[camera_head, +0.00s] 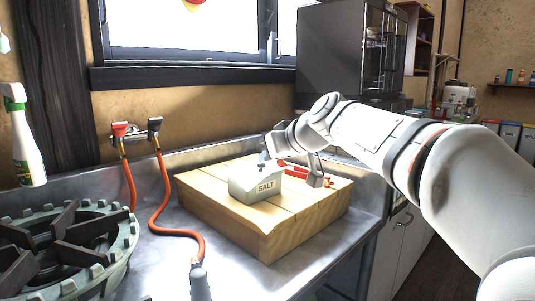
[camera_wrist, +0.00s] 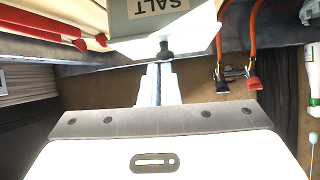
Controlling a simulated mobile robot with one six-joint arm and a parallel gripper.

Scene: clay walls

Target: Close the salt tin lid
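The salt tin (camera_head: 258,187) is a pale grey box with a SALT label, standing upright on a wooden board. My gripper (camera_head: 263,159) is just above and behind the tin's top. In the wrist view the tin (camera_wrist: 193,22) shows upside down at the top. There my gripper (camera_wrist: 165,50) has its fingers together, with only a thin line between them. The dark fingertips overlap the tin's pale upper edge; I cannot tell whether they touch it. The lid's outline is not clear, and my gripper partly hides that area.
The wooden board (camera_head: 225,215) lies on the metal counter. Red-handled items (camera_head: 305,174) lie right of the tin, near my arm. A gas burner (camera_head: 65,255) and orange hoses (camera_head: 165,205) are at left. A spray bottle (camera_head: 24,140) is at far left.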

